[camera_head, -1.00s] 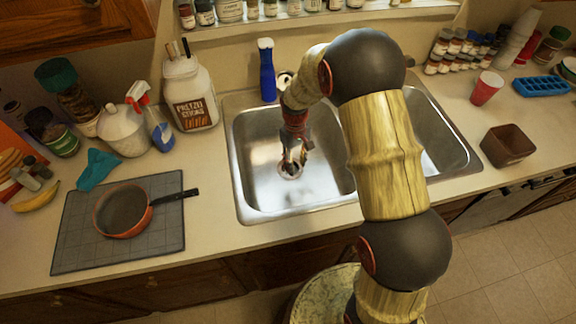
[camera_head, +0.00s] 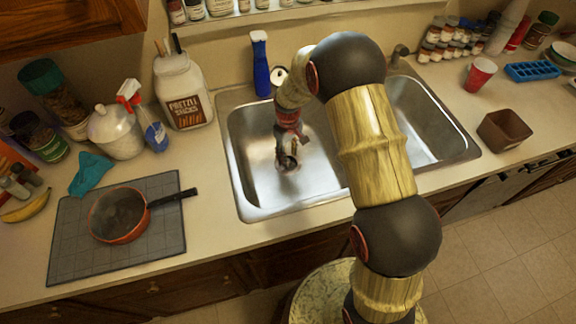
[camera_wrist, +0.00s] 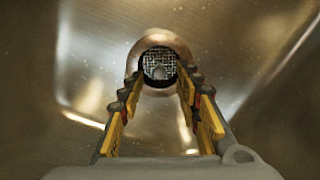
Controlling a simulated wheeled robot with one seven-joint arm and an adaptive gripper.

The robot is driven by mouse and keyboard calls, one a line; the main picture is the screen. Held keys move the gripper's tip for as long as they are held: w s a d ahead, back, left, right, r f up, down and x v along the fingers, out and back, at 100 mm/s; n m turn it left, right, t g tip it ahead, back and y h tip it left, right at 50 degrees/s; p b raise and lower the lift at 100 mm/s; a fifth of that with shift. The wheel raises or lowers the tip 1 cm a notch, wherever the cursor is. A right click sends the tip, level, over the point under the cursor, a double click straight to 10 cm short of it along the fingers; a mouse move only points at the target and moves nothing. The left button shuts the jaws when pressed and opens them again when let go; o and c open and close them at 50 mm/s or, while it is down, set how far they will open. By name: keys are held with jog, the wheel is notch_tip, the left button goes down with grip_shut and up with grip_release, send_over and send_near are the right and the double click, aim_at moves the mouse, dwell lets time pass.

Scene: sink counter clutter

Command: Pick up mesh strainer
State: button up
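The mesh strainer (camera_wrist: 160,64) shows in the wrist view as a round, copper-toned rim around a dark wire mesh, low in the metal basin. My gripper (camera_wrist: 160,84) is open, with its yellow-padded fingers on either side of the view and their tips close to the strainer's rim. Whether the tips touch the rim, I cannot tell. In the head view my gripper (camera_head: 287,161) points down into the left sink basin, near its floor at the drain. There the fingers mostly hide the strainer.
The steel sink (camera_head: 245,205) has walls around my gripper and a divider to the right. A blue bottle (camera_head: 260,65) stands behind it. A pan (camera_head: 120,215) lies on a grey mat (camera_head: 75,255) at left. A brown square bowl (camera_head: 504,131) stands at right.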

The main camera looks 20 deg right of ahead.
notch_tip(320, 180, down, 2)
jog(key=shift+f, duration=0.15)
jog(key=shift+c, duration=0.3)
jog(key=c, duration=0.8)
grip_shut()
